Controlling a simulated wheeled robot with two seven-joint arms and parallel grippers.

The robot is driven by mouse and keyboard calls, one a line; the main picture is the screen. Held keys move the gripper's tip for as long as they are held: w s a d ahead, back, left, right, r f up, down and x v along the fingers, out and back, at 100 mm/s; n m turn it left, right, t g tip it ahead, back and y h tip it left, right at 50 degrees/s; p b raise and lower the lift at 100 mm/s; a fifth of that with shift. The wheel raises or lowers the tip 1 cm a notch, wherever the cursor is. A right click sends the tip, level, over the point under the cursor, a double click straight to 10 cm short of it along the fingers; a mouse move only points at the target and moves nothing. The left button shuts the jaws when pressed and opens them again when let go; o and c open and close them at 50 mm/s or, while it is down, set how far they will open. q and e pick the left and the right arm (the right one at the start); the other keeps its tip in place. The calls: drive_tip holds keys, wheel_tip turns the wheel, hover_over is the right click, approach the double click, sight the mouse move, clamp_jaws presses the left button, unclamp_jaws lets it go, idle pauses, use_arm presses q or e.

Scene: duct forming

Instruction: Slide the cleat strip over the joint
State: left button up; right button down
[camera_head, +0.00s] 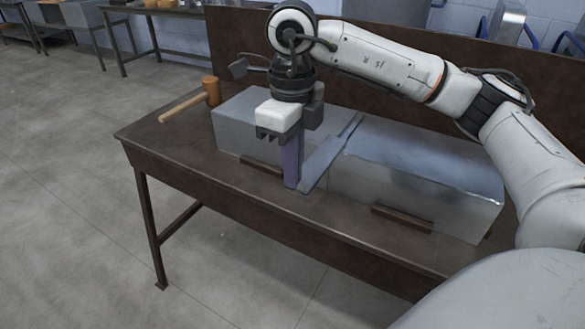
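Two grey sheet-metal duct sections, a left one (235,125) and a right one (425,165), lie end to end on a dark workbench. A raised grey flange (325,160) runs along their joint. My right gripper (291,134) is above the near edge of the left section, just left of the joint, pointing down. It appears shut on a narrow purple-grey piece, seemingly the cleat strip (292,165), which hangs upright in front of the ducts. The fingertips are partly hidden, and I cannot tell whether the strip touches the flange. My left gripper is not in view.
A wooden mallet (190,101) lies at the bench's left end. Low brown bars (402,218) sit along the ducts' near side. A dark back panel (400,55) stands behind the bench (270,205). Open floor is at the front left.

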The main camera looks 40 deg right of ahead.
drive_tip(key=shift+w+d, duration=0.25)
drive_tip(key=shift+d, duration=0.35)
drive_tip(key=shift+w+d, duration=0.3)
drive_tip(key=shift+d, duration=0.35)
drive_tip(key=shift+w+d, duration=0.25)
drive_tip(key=shift+d, duration=0.35)
drive_tip(key=shift+w+d, duration=0.25)
drive_tip(key=shift+d, duration=0.35)
drive_tip(key=shift+w+d, duration=0.25)
drive_tip(key=shift+d, duration=0.4)
drive_tip(key=shift+w+d, duration=0.25)
drive_tip(key=shift+d, duration=0.35)
drive_tip(key=shift+w+d+p, duration=0.25)
drive_tip(key=shift+d+p, duration=0.05)
drive_tip(key=shift+d, duration=0.3)
drive_tip(key=shift+w+d+p, duration=0.25)
drive_tip(key=shift+d, duration=0.4)
drive_tip(key=shift+w+d+p, duration=0.25)
drive_tip(key=shift+d+p, duration=0.05)
drive_tip(key=shift+d, duration=0.3)
